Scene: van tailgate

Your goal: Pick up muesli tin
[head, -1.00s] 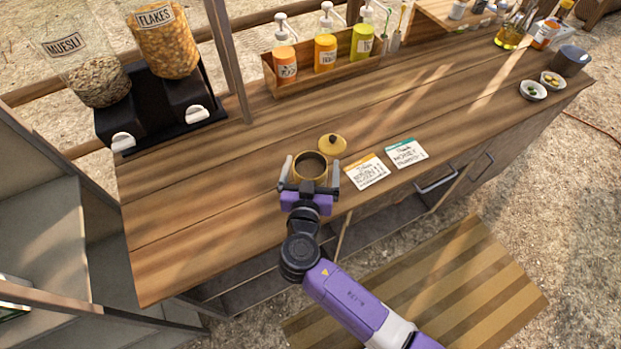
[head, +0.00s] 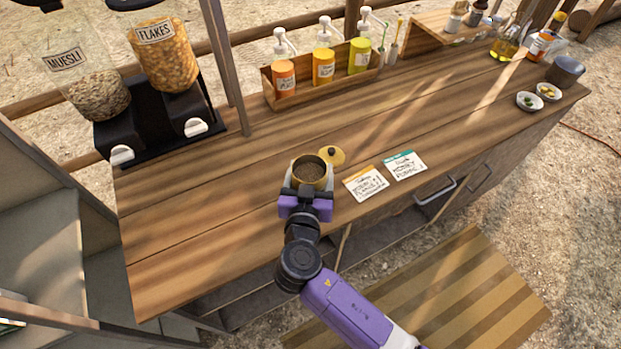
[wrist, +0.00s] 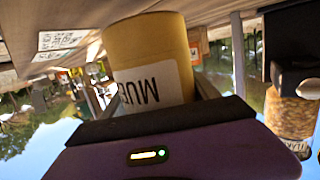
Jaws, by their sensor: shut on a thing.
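The muesli tin (head: 312,172) is a round yellow tin without its lid, with a dark brown fill showing inside. My gripper (head: 309,180) is shut on it, with the fingers on its two sides. In the wrist view the tin (wrist: 147,45) stands between the fingers, and a white label with the letters "MU" shows on it. The yellow lid (head: 331,155) with a dark knob lies on the counter just behind the tin. I cannot tell for sure whether the tin's base touches the counter.
Two cards, one orange-edged (head: 366,183) and one green-edged (head: 405,165), lie right of the tin on the wooden counter (head: 200,220). Muesli (head: 97,95) and flakes (head: 163,55) dispensers stand back left. A wooden box (head: 325,78) holds pump bottles at the back. The counter's left part is clear.

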